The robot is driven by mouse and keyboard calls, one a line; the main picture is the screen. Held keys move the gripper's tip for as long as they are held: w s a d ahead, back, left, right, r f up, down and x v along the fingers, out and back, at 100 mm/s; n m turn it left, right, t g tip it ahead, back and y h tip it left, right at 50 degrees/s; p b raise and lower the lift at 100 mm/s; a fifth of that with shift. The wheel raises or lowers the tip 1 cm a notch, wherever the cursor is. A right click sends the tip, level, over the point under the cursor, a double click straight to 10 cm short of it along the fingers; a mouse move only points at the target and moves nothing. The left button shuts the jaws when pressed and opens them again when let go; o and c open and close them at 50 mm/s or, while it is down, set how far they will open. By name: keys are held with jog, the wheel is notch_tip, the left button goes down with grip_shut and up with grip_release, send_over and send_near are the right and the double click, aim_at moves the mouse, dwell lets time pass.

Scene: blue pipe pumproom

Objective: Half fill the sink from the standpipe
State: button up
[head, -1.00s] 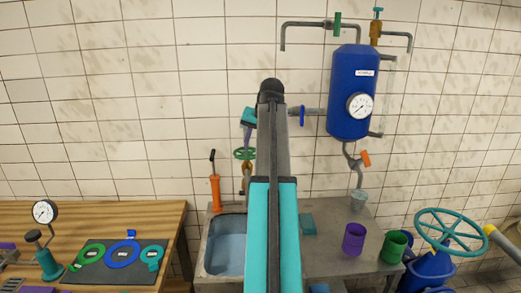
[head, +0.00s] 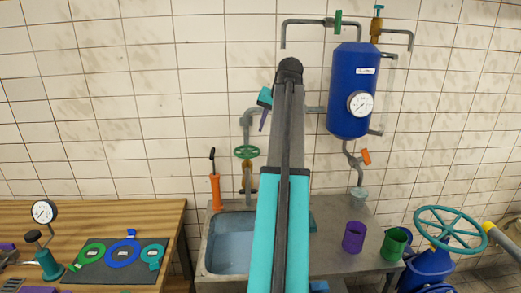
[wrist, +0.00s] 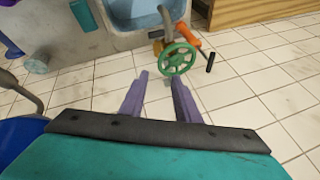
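The standpipe (head: 247,130) is a grey pipe on the wall behind the sink, with a green handwheel (head: 246,152) and a brassy tap body below it. The sink (head: 207,262) is a grey trough with a light blue basin; I cannot tell its water level. My gripper (head: 263,122) is raised above and to the right of the handwheel, apart from it, partly hidden by my arm. In the wrist view the purple fingers (wrist: 158,76) are spread with nothing between them, and the green wheel (wrist: 178,58) lies beyond their tips. My arm hides the basin's right side.
An orange hand pump (head: 214,190) stands left of the standpipe. A blue tank (head: 352,90) with a gauge hangs on the wall to the right. Purple (head: 353,237) and green (head: 393,245) cups stand on the counter. A wooden bench (head: 100,212) is at left.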

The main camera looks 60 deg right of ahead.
aim_at(259, 153)
jog(key=shift+p+x, duration=2.3)
jog(key=shift+x, duration=4.1)
